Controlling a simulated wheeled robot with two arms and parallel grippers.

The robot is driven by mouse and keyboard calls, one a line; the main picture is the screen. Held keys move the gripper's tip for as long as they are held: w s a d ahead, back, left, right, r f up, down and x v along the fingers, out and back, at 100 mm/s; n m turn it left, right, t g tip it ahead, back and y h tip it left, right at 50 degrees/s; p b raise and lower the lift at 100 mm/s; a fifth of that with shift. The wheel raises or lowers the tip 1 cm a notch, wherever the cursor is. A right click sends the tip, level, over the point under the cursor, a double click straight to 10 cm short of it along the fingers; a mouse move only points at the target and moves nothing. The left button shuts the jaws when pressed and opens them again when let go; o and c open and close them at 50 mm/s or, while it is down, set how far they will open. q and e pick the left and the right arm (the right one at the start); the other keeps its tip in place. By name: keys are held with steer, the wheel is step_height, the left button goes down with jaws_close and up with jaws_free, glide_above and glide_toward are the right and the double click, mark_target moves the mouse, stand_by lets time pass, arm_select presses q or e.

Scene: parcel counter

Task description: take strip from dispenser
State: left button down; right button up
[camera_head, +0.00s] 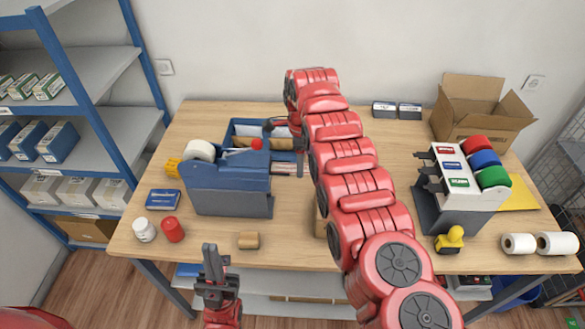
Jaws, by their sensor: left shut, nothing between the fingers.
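A grey dispenser stand (453,214) at the right carries red (475,145), blue (484,159) and green (494,177) rolls with matching labels; dark parts jut from its left side. A blue dispenser-like machine (230,190) stands at the left, with a white roll (199,151) at its back left and a red knob (257,143) on top. I cannot make out a loose strip. My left gripper (216,262) is shut and empty, in front of the table's front edge. My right gripper (285,146) is beside the blue machine's right side, partly hidden by my arm; its opening is unclear.
A blue tray (234,127) with paper items is behind the blue machine. An open carton (472,113) stands behind.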

steer(key=shift+r, duration=0.15)
steer(key=shift+c, duration=0.2)
steer(key=shift+d+r+p, duration=0.25)
steer(key=shift+r+p, duration=0.5)
steer(key=shift+d+r, duration=0.1)
steer(key=shift+d, duration=0.05)
steer(key=shift+d+r, duration=0.25)
steer(key=shift+r, duration=0.3)
step_height(320, 180, up, 9)
steer(key=a+p, duration=0.1)
steer(key=p, duration=0.5)
steer(key=shift+p, duration=0.35)
